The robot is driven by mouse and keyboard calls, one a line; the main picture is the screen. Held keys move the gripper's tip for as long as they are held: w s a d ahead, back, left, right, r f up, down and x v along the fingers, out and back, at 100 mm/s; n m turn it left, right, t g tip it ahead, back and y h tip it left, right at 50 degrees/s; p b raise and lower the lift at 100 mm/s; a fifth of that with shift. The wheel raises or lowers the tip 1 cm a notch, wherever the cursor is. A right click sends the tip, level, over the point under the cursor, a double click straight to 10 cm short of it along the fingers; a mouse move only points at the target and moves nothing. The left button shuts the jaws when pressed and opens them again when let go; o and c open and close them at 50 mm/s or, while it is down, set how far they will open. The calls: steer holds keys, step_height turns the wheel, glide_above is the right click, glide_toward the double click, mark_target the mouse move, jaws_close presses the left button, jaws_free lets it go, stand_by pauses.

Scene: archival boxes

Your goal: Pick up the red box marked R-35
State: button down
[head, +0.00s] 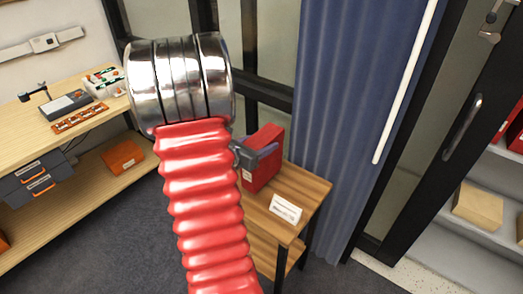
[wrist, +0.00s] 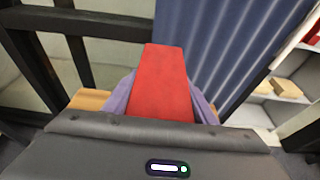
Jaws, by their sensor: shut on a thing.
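The red box (head: 265,158) stands upright at the back of a small wooden table, right of my arm in the head view. A small white label shows low on its front edge, too small to read. My gripper (head: 254,154) is shut on the red box, with grey jaws across it. In the wrist view the red box (wrist: 160,84) rises between the two purplish fingers of my gripper (wrist: 160,98), one along each side. I cannot tell whether its base touches the table. My arm hides part of the table's left side.
The wooden table (head: 305,187) carries a white card (head: 285,208) near its front. A blue curtain (head: 335,110) hangs close behind. Shelves (head: 475,237) with boxes stand right.

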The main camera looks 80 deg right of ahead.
step_height(320, 180, up, 7)
steer(key=shift+f, duration=0.15)
stand_by(0.7)
